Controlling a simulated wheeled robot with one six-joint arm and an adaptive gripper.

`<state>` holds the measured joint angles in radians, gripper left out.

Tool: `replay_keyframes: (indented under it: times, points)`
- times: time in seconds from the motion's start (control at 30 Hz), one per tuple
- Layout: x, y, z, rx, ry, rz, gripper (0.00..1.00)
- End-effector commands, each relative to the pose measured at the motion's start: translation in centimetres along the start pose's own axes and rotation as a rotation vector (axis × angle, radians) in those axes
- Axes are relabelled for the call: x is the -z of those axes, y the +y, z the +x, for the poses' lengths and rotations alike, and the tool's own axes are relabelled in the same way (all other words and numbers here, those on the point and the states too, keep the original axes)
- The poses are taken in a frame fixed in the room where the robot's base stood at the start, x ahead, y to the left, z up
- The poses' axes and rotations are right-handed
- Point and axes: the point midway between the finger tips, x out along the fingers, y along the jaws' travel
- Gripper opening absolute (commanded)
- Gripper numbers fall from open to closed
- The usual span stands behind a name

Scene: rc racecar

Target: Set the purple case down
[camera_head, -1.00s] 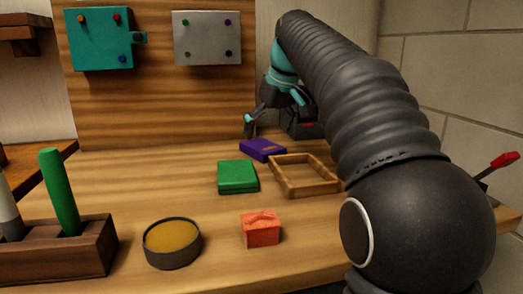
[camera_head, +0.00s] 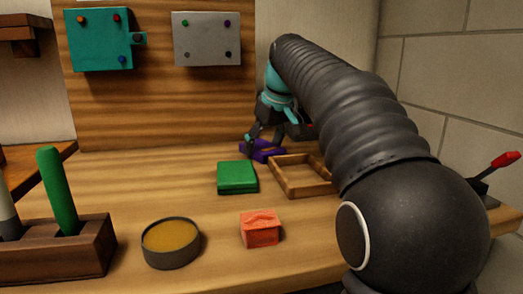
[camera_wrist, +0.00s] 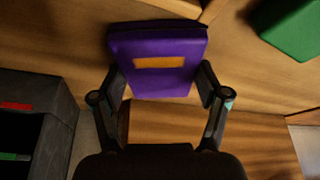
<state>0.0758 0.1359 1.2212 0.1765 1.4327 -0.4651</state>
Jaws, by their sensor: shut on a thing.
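The purple case (camera_head: 268,153) has an orange label, seen clearly in the wrist view (camera_wrist: 176,82). It is at the back of the wooden table, behind the green case (camera_head: 238,177) and the wooden frame (camera_head: 301,178). My gripper (camera_head: 263,143) reaches down over it from behind. In the wrist view my gripper (camera_wrist: 162,82) has one finger on each side of the purple case and is shut on it. I cannot tell whether the case's underside touches the table.
A red-orange box (camera_head: 261,229) and a round tin (camera_head: 171,243) stand near the front. A dark wooden holder (camera_head: 60,250) with a green-handled tool (camera_head: 58,190) is at left. A dark box (camera_wrist: 35,115) is beside my gripper in the wrist view. The table's middle left is clear.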

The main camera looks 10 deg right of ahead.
Motion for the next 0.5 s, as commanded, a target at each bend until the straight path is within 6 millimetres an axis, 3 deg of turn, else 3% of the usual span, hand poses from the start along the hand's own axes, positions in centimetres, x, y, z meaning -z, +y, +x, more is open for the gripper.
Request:
replay_keyframes:
  times: [0.27, 0.5]
  points:
    - [0.3, 0.0, -0.6, 0.0, 0.001, 0.0, 0.31]
    - [1.4, 0.1, -2.9, -0.001, 0.002, -0.001, 0.31]
